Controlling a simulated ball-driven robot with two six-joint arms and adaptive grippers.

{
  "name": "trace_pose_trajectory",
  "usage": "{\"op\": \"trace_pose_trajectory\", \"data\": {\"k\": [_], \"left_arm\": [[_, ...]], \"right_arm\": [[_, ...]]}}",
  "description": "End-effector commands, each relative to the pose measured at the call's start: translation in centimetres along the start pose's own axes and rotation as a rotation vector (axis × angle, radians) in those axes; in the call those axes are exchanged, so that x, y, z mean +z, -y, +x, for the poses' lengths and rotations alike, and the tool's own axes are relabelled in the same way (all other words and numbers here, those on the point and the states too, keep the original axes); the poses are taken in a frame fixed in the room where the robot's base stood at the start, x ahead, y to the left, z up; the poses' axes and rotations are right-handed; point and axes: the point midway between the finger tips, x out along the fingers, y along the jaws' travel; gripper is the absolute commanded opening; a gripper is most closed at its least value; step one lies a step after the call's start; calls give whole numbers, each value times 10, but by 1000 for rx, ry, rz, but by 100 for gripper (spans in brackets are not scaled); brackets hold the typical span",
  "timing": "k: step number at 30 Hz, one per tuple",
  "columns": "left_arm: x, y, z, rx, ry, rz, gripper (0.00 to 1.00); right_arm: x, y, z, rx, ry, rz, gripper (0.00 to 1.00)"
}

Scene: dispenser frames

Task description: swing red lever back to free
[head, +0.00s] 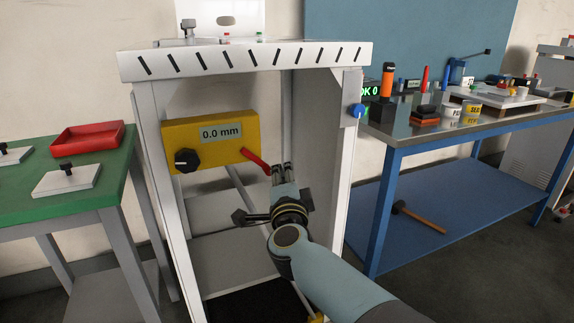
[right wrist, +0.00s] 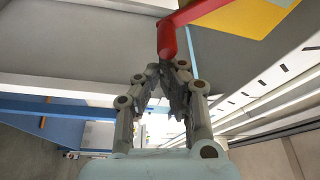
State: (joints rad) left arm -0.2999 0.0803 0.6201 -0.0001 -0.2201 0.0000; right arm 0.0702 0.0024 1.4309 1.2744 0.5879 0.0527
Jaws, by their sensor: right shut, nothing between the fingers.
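A yellow box (head: 208,140) with a "0.0 mm" display (head: 220,133) and a black knob (head: 186,160) is mounted in the white frame. The red lever (head: 256,160) sticks out from its right side and slants down to the right. My right gripper (head: 281,168) is shut and empty, with its fingertips close to the lever's free end. In the right wrist view the lever (right wrist: 190,15) has its bent-down end at the tips of my right gripper (right wrist: 168,70); I cannot tell whether they touch. My left gripper is not in view.
White posts (head: 333,150) of the frame stand on both sides of my right arm. A green table (head: 75,205) with a red tray (head: 88,138) is at the left. A blue workbench (head: 440,135) with several items is at the right, a hammer (head: 418,216) on its lower shelf.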

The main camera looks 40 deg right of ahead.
Motion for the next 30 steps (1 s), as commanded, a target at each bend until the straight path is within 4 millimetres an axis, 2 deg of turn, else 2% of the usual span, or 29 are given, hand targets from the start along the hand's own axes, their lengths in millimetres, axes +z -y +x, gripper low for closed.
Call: {"op": "trace_pose_trajectory", "data": {"k": [20,30], "left_arm": [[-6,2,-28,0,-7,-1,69],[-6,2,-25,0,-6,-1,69]], "right_arm": [[42,-20,-15,197,-1,564,0],[42,-24,-14,196,0,559,0]]}}
